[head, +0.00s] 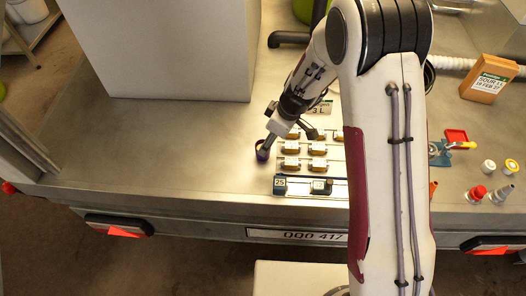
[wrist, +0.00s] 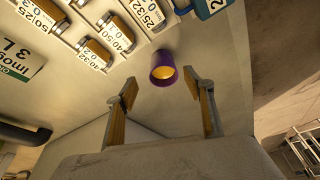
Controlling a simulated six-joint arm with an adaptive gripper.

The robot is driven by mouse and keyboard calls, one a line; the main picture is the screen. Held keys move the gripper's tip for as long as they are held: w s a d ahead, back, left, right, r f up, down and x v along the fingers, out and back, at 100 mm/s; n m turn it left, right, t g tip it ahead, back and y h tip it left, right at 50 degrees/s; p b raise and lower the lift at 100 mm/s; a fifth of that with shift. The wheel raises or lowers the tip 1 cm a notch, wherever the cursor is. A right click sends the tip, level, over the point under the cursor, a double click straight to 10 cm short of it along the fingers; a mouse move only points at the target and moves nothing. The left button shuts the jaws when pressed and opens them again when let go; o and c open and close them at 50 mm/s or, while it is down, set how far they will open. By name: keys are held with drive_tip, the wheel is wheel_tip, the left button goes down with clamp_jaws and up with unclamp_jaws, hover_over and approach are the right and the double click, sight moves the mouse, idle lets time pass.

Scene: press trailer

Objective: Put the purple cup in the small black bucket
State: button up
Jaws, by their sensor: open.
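The purple cup (head: 261,155) stands on the metal bench, left of the rows of small labelled blocks. In the head view it is partly hidden by my gripper (head: 268,143), which is right at it. In the wrist view the cup (wrist: 160,60) shows its open mouth with a yellow-orange inside. It lies ahead of and between the two fingertips of my gripper (wrist: 168,90), with space on both sides. My gripper is open and holds nothing. I cannot make out the small black bucket in either view.
Several labelled blocks (head: 290,163) stand in rows just right of the cup. A large pale box (head: 165,50) fills the back left. A dark handle-like part (head: 288,40) lies behind. The bench (head: 150,150) left of the cup is clear.

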drive_tip(key=shift+f, duration=0.15)
drive_tip(key=shift+a+f, duration=0.45)
drive_tip(key=shift+f, duration=0.4)
drive_tip(key=shift+a+f, duration=0.45)
drive_tip(key=shift+f, duration=0.35)
drive_tip(key=shift+w+a+f, duration=0.15)
drive_tip(key=shift+w+f, duration=0.05)
drive_tip(key=shift+f, duration=0.4)
drive_tip(key=c, duration=1.4)
drive_tip(key=shift+r, duration=0.1)
wheel_tip(320, 180, up, 10)
